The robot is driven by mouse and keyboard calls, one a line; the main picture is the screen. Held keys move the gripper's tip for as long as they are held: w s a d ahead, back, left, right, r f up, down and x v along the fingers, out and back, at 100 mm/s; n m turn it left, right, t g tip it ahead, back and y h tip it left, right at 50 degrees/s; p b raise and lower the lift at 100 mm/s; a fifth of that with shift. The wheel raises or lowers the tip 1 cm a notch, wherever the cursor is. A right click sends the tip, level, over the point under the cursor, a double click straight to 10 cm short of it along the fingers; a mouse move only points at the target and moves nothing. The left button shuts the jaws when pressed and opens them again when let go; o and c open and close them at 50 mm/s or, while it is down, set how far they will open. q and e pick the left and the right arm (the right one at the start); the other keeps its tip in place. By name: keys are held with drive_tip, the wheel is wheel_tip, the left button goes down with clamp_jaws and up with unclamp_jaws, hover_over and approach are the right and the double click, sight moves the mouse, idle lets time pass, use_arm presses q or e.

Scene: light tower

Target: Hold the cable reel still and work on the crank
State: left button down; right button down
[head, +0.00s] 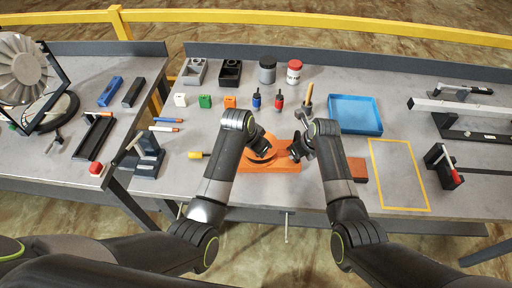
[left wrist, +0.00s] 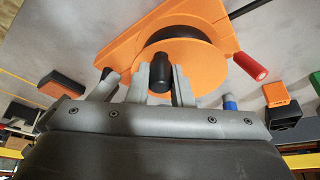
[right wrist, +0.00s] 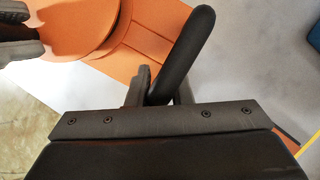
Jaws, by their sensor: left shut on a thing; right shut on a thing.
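The orange cable reel (head: 285,166) lies on the table, a round disc on a flat orange base. In the left wrist view the orange disc (left wrist: 205,62) carries an upright black knob (left wrist: 161,72). My left gripper (head: 262,153) is shut on this knob, with a finger on either side. In the right wrist view a thick black handle (right wrist: 187,50) rises tilted beside the orange base (right wrist: 150,35). My right gripper (head: 297,150) is shut on the lower part of this handle. My arms hide much of the reel in the head view.
A blue tray (head: 355,132) and a yellow-outlined area (head: 400,200) lie to the right. A brown-orange block (head: 357,169) sits by my right forearm. Small blocks, screwdrivers and jars (head: 294,72) stand behind the reel. A yellow-handled tool (head: 199,155) lies left.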

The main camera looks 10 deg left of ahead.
use_arm(q)
drive_tip(key=shift+d, duration=0.2)
idle(0.3)
drive_tip(key=c, duration=1.3)
unclamp_jaws()
drive_tip(key=shift+a+r, duration=0.1)
drive_tip(key=shift+r, duration=0.05)
drive_tip(key=v, duration=1.1)
drive_tip(key=shift+s+r, duration=0.15)
drive_tip(key=shift+r, duration=0.15)
